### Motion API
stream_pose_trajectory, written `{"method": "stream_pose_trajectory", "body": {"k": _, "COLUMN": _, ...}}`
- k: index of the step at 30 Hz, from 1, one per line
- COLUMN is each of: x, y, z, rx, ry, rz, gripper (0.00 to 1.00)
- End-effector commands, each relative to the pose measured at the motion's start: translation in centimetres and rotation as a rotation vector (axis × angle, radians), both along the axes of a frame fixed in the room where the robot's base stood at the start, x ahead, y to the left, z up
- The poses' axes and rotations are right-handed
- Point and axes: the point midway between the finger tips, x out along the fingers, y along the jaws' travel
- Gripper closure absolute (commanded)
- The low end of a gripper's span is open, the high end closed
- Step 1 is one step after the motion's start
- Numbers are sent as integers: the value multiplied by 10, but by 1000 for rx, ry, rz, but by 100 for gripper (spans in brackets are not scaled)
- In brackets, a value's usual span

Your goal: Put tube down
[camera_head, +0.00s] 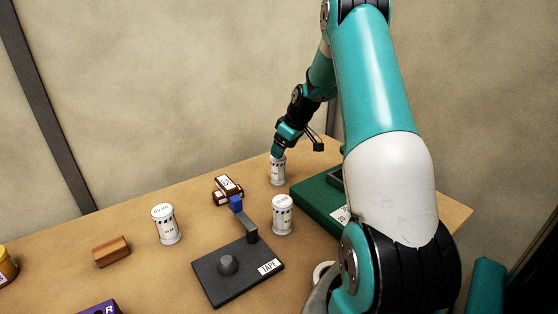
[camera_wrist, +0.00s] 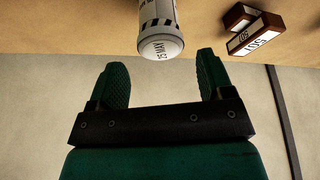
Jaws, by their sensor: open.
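A white tube (camera_head: 278,171) with a black-striped label stands upright at the back of the table, just below my gripper (camera_head: 278,153). In the wrist view the tube (camera_wrist: 158,14) shows its lid end toward me, just beyond and between the fingertips. There my gripper (camera_wrist: 161,62) is open, with both green fingers apart and nothing between them. Two similar white tubes stand upright on the table, one at the left (camera_head: 166,226) and one near the middle (camera_head: 282,216). I cannot tell which tube the task means.
Brown boxes (camera_head: 228,188) lie left of the far tube; a green case (camera_head: 315,208) lies to its right. A dark tape stand (camera_head: 238,280) with a blue-tipped lever is in front. An orange block (camera_head: 111,251) and a yellow can (camera_head: 6,265) are at the left. A wall stands behind.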

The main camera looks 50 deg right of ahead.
Motion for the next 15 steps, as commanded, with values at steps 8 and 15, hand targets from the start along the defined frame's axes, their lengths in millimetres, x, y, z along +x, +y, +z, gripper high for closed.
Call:
{"method": "stream_pose_trajectory", "body": {"k": 8, "x": -18, "y": -3, "z": 43, "rx": -1, "ry": -1, "rz": 0, "gripper": 26}}
{"method": "stream_pose_trajectory", "body": {"k": 15, "x": -20, "y": 2, "z": 53, "rx": 3, "ry": 1, "rz": 6, "gripper": 26}}
